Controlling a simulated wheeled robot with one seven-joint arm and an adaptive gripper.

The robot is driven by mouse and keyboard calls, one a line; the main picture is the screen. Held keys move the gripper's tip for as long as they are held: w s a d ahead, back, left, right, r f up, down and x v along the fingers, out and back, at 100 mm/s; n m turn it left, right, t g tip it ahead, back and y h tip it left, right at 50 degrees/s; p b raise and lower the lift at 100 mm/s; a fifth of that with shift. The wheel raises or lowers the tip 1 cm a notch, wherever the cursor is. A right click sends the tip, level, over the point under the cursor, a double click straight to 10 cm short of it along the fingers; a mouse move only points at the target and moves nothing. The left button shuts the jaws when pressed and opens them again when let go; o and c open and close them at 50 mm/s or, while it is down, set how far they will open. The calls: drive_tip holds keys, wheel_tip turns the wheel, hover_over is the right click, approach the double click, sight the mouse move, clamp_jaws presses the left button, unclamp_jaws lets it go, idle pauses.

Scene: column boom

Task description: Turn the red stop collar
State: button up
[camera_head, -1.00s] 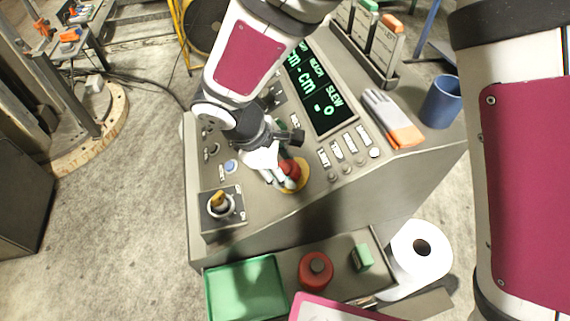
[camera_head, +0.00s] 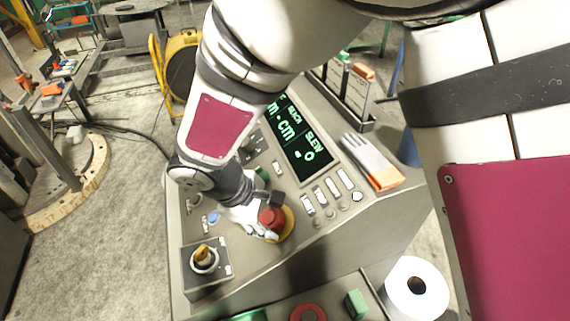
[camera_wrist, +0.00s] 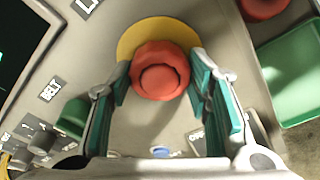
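The red stop collar (camera_wrist: 160,72) is a round red knob with a raised centre, on a yellow disc (camera_wrist: 150,30) on the console panel. In the head view the collar (camera_head: 271,217) is on the panel just right of my gripper (camera_head: 255,220). In the wrist view my gripper (camera_wrist: 160,88) is open, with one teal-padded finger on the left and one on the right of the collar's near part. Narrow gaps seem to show on both sides; I cannot tell whether a pad touches. In the head view the fingers are partly hidden by the wrist.
A glove (camera_head: 372,165) lies at right. A paper roll (camera_head: 415,285) and green tray (camera_wrist: 290,75) are beside the console.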

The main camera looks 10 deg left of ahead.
drive_tip(key=o, duration=0.3)
drive_tip(key=v, duration=1.2)
drive_tip(key=w+d+r+m, duration=0.1)
drive_tip(key=d+r+m, duration=0.2)
drive_tip(key=d, duration=0.3)
drive_tip(key=w+d+r+m+y, duration=0.1)
drive_tip(key=d+r+m, duration=0.15)
drive_tip(key=d, duration=0.45)
drive_tip(key=w+d+r+m, duration=0.1)
drive_tip(key=d+r+m, duration=0.1)
drive_tip(key=d+r, duration=0.3)
drive_tip(key=s+d+r+m+y, duration=0.1)
drive_tip(key=s+d+m, duration=0.2)
drive_tip(key=d, duration=0.2)
drive_tip(key=s+d+r+m+t, duration=0.1)
drive_tip(key=s+d+m, duration=0.2)
drive_tip(key=d, duration=0.3)
drive_tip(key=s+d+m+t+y, duration=0.1)
drive_tip(key=s+d+m, duration=0.2)
drive_tip(key=d, duration=0.2)
drive_tip(key=shift+d+r+y, duration=0.2)
drive_tip(key=shift+r+y, duration=0.1)
drive_tip(key=shift+r, duration=0.1)
